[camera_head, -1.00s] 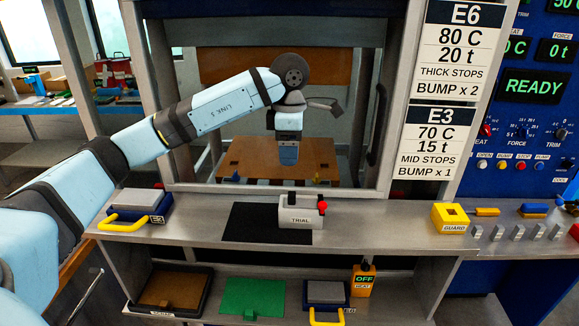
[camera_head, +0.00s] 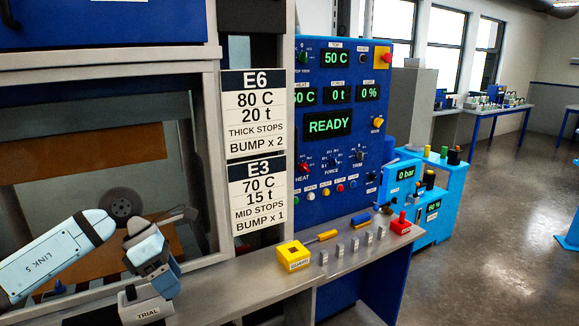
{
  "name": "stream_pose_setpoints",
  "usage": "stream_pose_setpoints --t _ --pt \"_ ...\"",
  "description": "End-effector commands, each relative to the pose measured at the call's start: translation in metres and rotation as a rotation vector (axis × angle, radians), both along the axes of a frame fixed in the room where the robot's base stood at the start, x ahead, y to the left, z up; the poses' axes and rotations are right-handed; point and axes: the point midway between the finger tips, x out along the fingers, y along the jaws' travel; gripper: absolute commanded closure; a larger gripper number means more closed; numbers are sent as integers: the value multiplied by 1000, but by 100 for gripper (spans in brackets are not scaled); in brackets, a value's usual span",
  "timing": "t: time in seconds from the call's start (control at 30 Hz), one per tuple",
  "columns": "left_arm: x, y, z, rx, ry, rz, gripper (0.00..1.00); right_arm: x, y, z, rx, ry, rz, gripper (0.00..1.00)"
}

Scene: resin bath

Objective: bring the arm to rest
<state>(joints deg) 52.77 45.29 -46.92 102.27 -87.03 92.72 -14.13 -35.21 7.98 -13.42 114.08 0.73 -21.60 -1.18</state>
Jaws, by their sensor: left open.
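My left arm comes in from the lower left, its pale blue link marked LINK 5 slanting up to the wrist. My left gripper (camera_head: 165,284) hangs down from the wrist, just above and behind the small grey TRIAL box (camera_head: 146,311) at the lower left. It is open, with nothing seen in it; its fingertips are small and partly hidden. Whether it touches the box cannot be told. My right gripper is not in view.
The press opening (camera_head: 60,150) is behind the arm, with a dark round disc (camera_head: 120,204) in it. The shelf holds a yellow GUARD block (camera_head: 293,256) and several grey levers. The blue panel (camera_head: 340,90) reads READY. Open floor lies at right.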

Motion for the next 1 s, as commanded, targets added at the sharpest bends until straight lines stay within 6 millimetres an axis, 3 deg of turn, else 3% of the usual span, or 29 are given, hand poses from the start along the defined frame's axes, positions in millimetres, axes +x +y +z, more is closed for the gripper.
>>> stream_pose_setpoints --t 0.03,0.2,0.3,0.4,0.57,0.67,0.83,0.97,1.0 --pt "-14 -31 -13 -137 58 4 30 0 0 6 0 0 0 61" --pt "-50 -109 -24 -600 266 126 30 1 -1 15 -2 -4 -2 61" --pt "-64 -137 -22 -853 415 259 30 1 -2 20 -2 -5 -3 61" --pt "-71 -151 -20 -1083 580 433 30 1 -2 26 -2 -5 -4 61" --pt "-71 -147 -35 -1389 866 796 30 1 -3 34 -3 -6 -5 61" --pt "-73 -132 -61 -1533 1055 1071 30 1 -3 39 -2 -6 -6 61" --pt "-96 -96 -134 -1665 1380 1611 30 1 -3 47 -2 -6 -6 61" --pt "-141 -71 -201 -1655 1613 2054 30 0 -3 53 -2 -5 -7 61" --pt "-158 -65 -220 1573 -1617 -2104 30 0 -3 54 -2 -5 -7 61"
